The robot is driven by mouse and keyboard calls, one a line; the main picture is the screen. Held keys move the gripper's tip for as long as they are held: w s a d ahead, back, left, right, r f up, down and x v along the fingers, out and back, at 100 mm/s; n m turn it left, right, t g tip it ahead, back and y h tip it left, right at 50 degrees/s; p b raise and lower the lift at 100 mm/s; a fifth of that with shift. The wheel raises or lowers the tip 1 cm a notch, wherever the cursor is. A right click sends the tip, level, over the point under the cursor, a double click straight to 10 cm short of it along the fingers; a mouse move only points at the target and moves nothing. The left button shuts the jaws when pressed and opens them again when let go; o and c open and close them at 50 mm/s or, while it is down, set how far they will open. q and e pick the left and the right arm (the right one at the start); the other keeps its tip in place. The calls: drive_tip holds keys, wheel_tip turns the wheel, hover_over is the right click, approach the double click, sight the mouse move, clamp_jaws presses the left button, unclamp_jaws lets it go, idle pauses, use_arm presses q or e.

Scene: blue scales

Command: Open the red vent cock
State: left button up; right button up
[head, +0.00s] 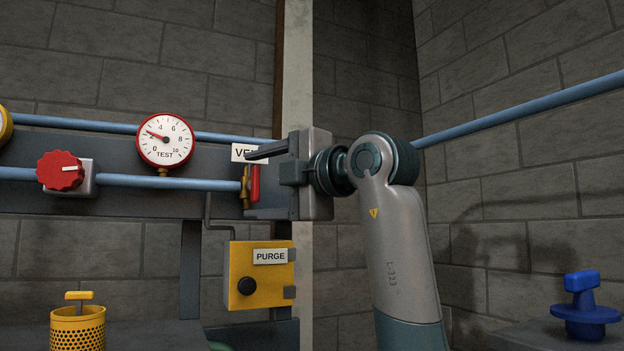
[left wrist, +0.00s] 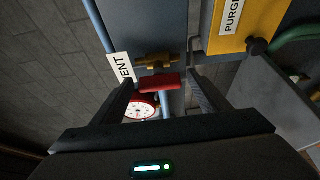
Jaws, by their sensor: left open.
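The red vent cock (head: 254,183) is a small red lever on a brass fitting at the right end of the lower blue pipe, beside a partly covered VENT label (head: 240,153). In the head view the lever stands upright. My left gripper (head: 250,186) is open, with one finger above the lever and one below it. In the left wrist view the red vent cock (left wrist: 160,84) lies between the tips of my open left gripper (left wrist: 161,80), with a gap on each side. The brass fitting (left wrist: 156,62) is just beyond it. My right gripper is not in view.
A yellow PURGE box (head: 258,284) with a black knob hangs just below. A post (head: 297,75) stands close behind my gripper. A blue handled object (head: 585,310) sits lower right.

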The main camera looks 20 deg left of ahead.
use_arm(q)
drive_tip(key=b+v, duration=0.6)
drive_tip(key=v, duration=1)
drive_tip(key=shift+d+r, duration=0.1)
drive_tip(key=shift+d, duration=0.05)
